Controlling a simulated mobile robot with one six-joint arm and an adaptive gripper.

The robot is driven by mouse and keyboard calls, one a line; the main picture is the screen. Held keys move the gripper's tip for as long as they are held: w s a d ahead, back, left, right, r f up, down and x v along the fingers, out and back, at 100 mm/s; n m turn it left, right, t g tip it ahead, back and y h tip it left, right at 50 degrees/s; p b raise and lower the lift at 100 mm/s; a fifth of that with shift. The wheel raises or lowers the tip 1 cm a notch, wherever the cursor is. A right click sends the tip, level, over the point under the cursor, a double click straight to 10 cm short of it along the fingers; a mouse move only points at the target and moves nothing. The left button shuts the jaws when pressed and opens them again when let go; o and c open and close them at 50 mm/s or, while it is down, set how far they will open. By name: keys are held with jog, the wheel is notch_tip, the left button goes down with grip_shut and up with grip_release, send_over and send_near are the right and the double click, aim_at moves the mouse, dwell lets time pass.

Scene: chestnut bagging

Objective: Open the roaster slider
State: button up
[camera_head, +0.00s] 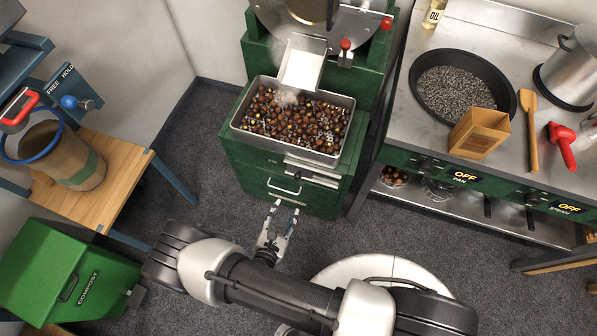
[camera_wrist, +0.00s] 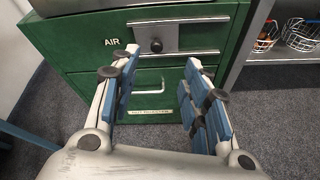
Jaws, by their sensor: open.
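The roaster is a green cabinet (camera_head: 238,160) with a metal tray (camera_head: 338,154) of chestnuts on top. On its front a metal slider plate with a dark round knob (camera_wrist: 156,46) sits on a horizontal rail (camera_wrist: 190,53), right of the word AIR; the rail also shows in the head view (camera_head: 312,172). Below it is a drawer with a metal handle (camera_head: 284,190). My gripper (camera_head: 284,208) is open and empty in front of the cabinet. In the wrist view its fingers (camera_wrist: 162,62) frame the knob from either side, apart from it, and cover parts of the front.
A counter (camera_head: 408,108) with a black pan (camera_head: 452,82), wooden box and red-handled tool stands right. A wooden table (camera_head: 122,172) with a sack is left, above a green compost bin (camera_head: 35,262). Carpeted floor is free in front of the roaster. A lower shelf right holds wire baskets.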

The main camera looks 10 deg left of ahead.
notch_tip(320, 180, down, 2)
jog(key=n+y, duration=0.1)
jog(key=b, duration=0.5)
send_near(297, 179)
jog(key=x, duration=0.7)
jog(key=shift+w+f, duration=0.1)
jog(key=shift+w, duration=0.55)
jog(key=shift+c, duration=0.2)
grip_shut()
